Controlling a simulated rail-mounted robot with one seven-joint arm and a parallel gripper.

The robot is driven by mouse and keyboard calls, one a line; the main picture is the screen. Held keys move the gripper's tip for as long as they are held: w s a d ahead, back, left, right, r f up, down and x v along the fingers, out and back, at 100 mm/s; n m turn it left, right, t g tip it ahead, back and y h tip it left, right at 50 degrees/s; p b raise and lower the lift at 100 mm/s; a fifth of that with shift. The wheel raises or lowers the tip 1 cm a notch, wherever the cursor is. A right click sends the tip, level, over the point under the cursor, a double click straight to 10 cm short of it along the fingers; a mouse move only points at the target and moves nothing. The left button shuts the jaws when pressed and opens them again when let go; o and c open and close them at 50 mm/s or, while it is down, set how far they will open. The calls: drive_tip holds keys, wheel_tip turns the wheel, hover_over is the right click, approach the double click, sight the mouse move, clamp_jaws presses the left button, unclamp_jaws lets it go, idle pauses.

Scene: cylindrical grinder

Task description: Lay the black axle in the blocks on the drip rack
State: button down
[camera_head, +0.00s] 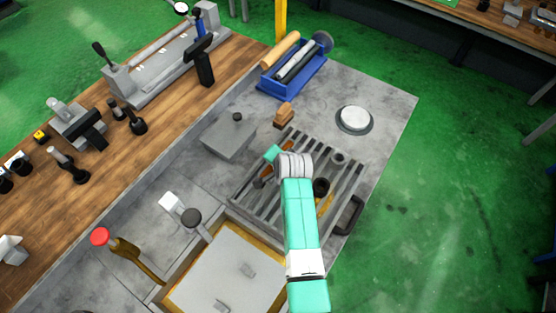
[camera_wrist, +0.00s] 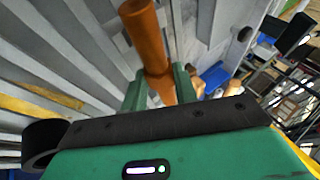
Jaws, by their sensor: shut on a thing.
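The drip rack (camera_head: 345,183) is a grey slatted grate on the bench; its slats also fill the left of the wrist view (camera_wrist: 40,60). My gripper (camera_head: 271,158) is low over the rack's left part. In the wrist view my green fingers (camera_wrist: 160,88) are shut around an orange-brown rod-like piece (camera_wrist: 146,32). That piece shows only partly beside my gripper in the head view (camera_head: 267,172). No clearly black axle shows in my fingers.
A brown block (camera_head: 284,115) stands behind the rack. A grey lidded box (camera_head: 229,137) is at its left and a round white-topped disc (camera_head: 354,120) at its back right. A dark cylinder (camera_head: 321,187) is right beside my arm. Bare bench lies right of the blue tray.

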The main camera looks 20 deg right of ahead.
drive_tip(key=c, duration=1)
unclamp_jaws()
drive_tip(key=shift+r, duration=0.1)
drive_tip(key=p+v, duration=0.1)
drive_tip(key=v, duration=0.6)
drive_tip(key=shift+s+a+r, duration=0.1)
drive_tip(key=shift+s+r, duration=0.1)
drive_tip(key=shift+r, duration=0.05)
